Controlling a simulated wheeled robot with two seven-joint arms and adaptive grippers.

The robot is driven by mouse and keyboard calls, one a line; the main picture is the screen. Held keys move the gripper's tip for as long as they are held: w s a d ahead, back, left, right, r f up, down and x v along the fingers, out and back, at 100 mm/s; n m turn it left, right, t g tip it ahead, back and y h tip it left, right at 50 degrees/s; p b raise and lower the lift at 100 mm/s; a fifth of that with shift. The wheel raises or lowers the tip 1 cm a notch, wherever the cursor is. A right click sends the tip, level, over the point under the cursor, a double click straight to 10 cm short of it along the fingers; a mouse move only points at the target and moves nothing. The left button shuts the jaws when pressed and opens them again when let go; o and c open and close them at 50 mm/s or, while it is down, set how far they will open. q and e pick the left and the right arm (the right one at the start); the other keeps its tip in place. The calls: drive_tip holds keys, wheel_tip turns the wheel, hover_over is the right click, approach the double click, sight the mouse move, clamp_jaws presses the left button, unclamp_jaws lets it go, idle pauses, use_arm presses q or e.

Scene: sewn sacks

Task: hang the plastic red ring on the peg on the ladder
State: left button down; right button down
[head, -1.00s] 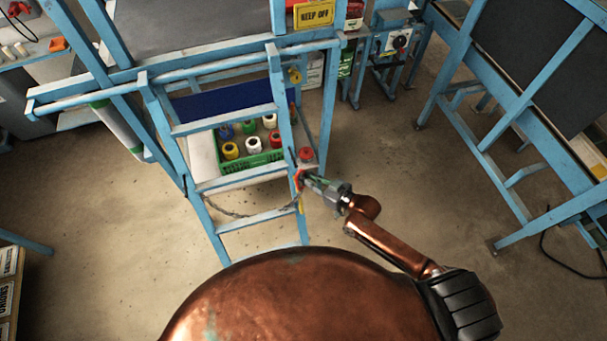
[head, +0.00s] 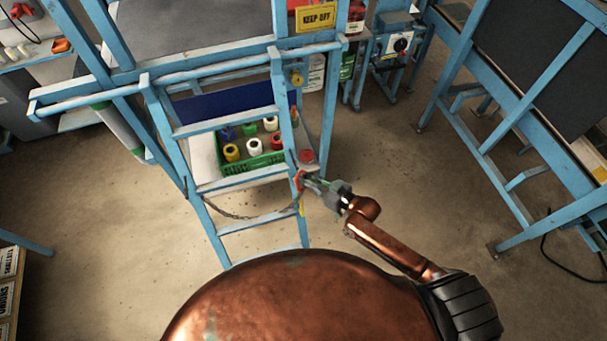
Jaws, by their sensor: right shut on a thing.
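The blue ladder (head: 224,188) stands at the centre of the head view, leaning on the blue frame. The red ring (head: 299,180) is small and seen nearly edge-on at the ladder's right rail. My right gripper (head: 306,182) is shut on the ring and holds it beside this rail. A small dark peg-like piece (head: 291,156) shows on the right rail just above the ring. I cannot tell whether the ring touches it or is around it. My left gripper is not in view.
A chain (head: 245,216) sags across the ladder between its rails. Behind the ladder, a green crate (head: 262,161) holds several coloured spools. A red round object (head: 306,156) is close behind my right gripper. The floor (head: 400,185) to the right is clear.

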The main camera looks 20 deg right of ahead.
drive_tip(key=shift+w, duration=0.2)
drive_tip(key=shift+w, duration=0.55)
drive_tip(key=shift+w+b, duration=0.3)
drive_tip(key=shift+b, duration=0.1)
idle(0.4)
drive_tip(key=shift+w, duration=0.5)
drive_tip(key=shift+w+a+f+b, duration=0.1)
drive_tip(key=shift+w+b, duration=0.45)
drive_tip(key=shift+w, duration=0.05)
drive_tip(key=shift+w, duration=0.3)
idle(0.4)
drive_tip(key=shift+w+f+b, duration=0.15)
drive_tip(key=shift+f+b, duration=0.25)
drive_tip(key=shift+b, duration=0.1)
idle(0.7)
